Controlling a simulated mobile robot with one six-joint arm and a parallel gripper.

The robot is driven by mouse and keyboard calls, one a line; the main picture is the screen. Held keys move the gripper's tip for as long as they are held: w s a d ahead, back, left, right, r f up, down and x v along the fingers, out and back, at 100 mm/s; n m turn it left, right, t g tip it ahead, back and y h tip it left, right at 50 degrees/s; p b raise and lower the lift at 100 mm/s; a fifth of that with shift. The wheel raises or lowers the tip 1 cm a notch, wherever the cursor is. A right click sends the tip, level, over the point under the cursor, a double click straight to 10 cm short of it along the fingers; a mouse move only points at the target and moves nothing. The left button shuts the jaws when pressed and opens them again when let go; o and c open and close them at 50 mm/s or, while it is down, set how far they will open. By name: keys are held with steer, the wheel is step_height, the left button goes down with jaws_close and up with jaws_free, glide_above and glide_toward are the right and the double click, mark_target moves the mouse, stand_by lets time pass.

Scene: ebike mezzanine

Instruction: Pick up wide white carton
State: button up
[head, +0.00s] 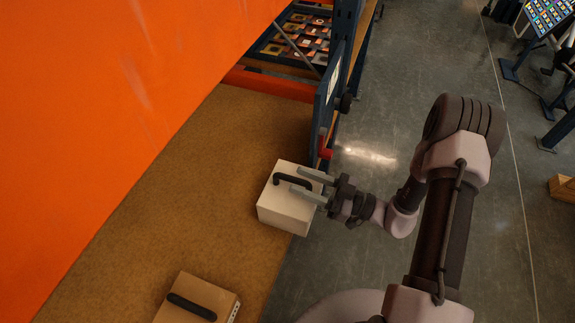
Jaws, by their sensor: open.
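The wide white carton (285,209) stands on the brown shelf board near its right edge. It has a black handle on its top. My gripper (300,181) reaches in from the right, with its two grey fingers apart over the carton's top, around the right part of the handle. The fingers hide part of the top. I cannot tell whether either finger touches the handle.
A brown carton (205,298) with a black handle stands on the shelf board (200,190) nearer the bottom. An orange panel (110,90) fills the upper left. A dark blue rack post (328,90) with a red part rises behind the white carton. Open grey floor lies right.

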steer(key=a, duration=0.2)
steer(key=shift+w+a+b, duration=0.2)
steer(key=shift+a+b, duration=0.15)
steer(key=shift+c, duration=0.4)
jaws_close()
stand_by(0.6)
